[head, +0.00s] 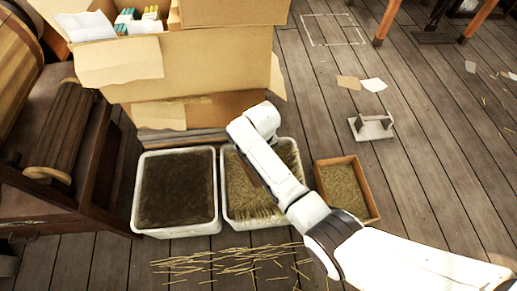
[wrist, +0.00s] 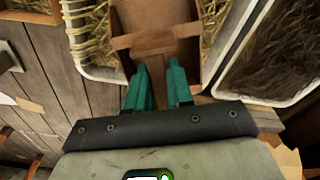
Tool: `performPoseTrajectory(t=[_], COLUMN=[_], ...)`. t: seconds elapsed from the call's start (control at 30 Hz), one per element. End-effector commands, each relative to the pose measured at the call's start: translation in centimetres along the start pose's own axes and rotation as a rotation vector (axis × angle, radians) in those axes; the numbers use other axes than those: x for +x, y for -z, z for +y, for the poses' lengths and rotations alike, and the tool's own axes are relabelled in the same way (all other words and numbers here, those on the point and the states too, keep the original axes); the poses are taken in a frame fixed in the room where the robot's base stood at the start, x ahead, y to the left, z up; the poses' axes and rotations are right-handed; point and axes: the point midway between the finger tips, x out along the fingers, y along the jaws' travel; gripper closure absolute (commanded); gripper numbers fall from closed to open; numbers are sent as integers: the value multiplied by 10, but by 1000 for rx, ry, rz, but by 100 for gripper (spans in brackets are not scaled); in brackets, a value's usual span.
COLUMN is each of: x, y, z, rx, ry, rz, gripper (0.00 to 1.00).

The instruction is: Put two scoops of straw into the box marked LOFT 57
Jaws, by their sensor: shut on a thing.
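My gripper (wrist: 158,70) has teal fingers shut on the handle of a brown scoop (wrist: 155,43). The part of the scoop's inside that shows in the wrist view looks bare; its far end is cut off. The scoop is over the white tub of straw (head: 224,213), whose rim also shows in the wrist view (wrist: 76,40). In the head view my arm hides the gripper and much of this tub; a bit of brown shows beside the arm. No LOFT 57 mark is readable, so I cannot tell which box bears it.
A white tub of dark material (head: 178,188) stands left of the straw tub. A small brown box of short yellowish bits (head: 345,188) stands right. Large cartons (head: 190,70) are behind. A brown bench (head: 60,195) is left. Loose straw (head: 215,262) lies in front. A grey stand (head: 372,127) is back right.

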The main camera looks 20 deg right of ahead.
Motion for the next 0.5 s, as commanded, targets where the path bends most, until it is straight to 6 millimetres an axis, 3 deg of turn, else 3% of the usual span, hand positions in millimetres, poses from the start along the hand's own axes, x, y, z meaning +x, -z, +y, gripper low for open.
performPoseTrajectory(t=[0.3,0.5], x=[34,44], y=[-22,-34], z=[0,0], rx=[1,0], ry=[1,0], rz=[148,193], gripper=[100,100])
